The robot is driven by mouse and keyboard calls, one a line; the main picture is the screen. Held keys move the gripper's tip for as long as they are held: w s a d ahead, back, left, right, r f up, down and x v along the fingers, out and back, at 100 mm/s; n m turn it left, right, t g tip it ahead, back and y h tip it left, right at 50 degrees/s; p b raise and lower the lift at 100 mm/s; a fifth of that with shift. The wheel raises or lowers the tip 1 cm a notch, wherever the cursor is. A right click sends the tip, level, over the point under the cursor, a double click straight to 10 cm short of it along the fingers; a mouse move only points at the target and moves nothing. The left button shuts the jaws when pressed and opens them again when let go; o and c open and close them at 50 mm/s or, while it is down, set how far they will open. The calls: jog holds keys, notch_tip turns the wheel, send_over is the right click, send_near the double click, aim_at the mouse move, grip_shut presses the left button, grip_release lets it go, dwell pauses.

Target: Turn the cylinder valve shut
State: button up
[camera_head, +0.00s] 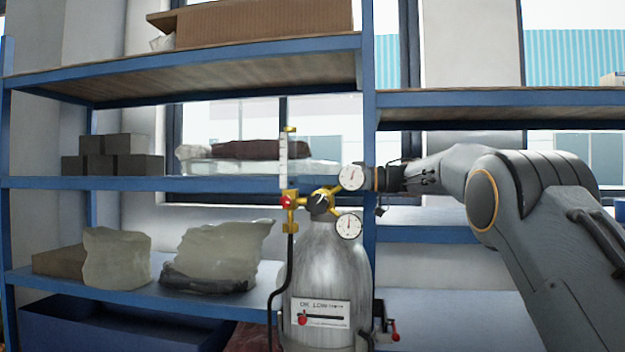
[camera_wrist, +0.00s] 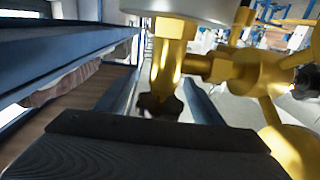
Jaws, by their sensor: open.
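A grey gas cylinder (camera_head: 325,262) stands upright in front of the shelves with a white label on it. On its top is a brass valve and regulator body (camera_head: 304,198) with a dark knob (camera_head: 320,203), a red knob (camera_head: 287,201) and two round gauges (camera_head: 352,177) (camera_head: 348,226). My gripper (camera_head: 378,180) is open, just right of the upper gauge; its fingertips are partly hidden there. In the wrist view a dark finger (camera_wrist: 165,145) fills the bottom, and brass fittings (camera_wrist: 215,68) with a small dark knob (camera_wrist: 160,106) lie just beyond it. I cannot tell whether they touch.
Blue shelving (camera_head: 180,183) stands behind the cylinder, holding dark blocks (camera_head: 112,155), wrapped bags (camera_head: 222,255) and a cardboard box (camera_head: 255,22). A black hose (camera_head: 288,275) hangs at the cylinder's left. A red-handled fitting (camera_head: 393,331) sticks out low at its right.

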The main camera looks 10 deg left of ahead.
jog(key=c, duration=1)
jog(key=shift+w+r+m+t, duration=0.1)
jog(key=shift+r+m+t, duration=0.1)
jog(key=shift+m+t, duration=0.35)
jog(key=shift+c, duration=0.2)
jog(key=shift+w+f+m+t, duration=0.1)
jog(key=shift+w+m+t, duration=0.1)
jog(key=shift+m+t, duration=0.5)
jog(key=shift+w+m+t, duration=0.2)
jog(key=shift+m+t, duration=0.05)
jog(key=shift+t, duration=0.8)
jog(key=o, duration=1)
jog(key=shift+o, duration=0.2)
jog(key=d, duration=0.2)
jog(key=d+b, duration=0.1)
jog(key=d, duration=0.2)
jog(key=s+d+b, duration=0.1)
jog(key=d, duration=0.1)
jog(key=shift+d+f, duration=0.1)
jog(key=shift+d, duration=0.05)
jog(key=shift+s+d+b, duration=0.1)
jog(key=shift+d+b, duration=0.15)
jog(key=shift+b, duration=0.05)
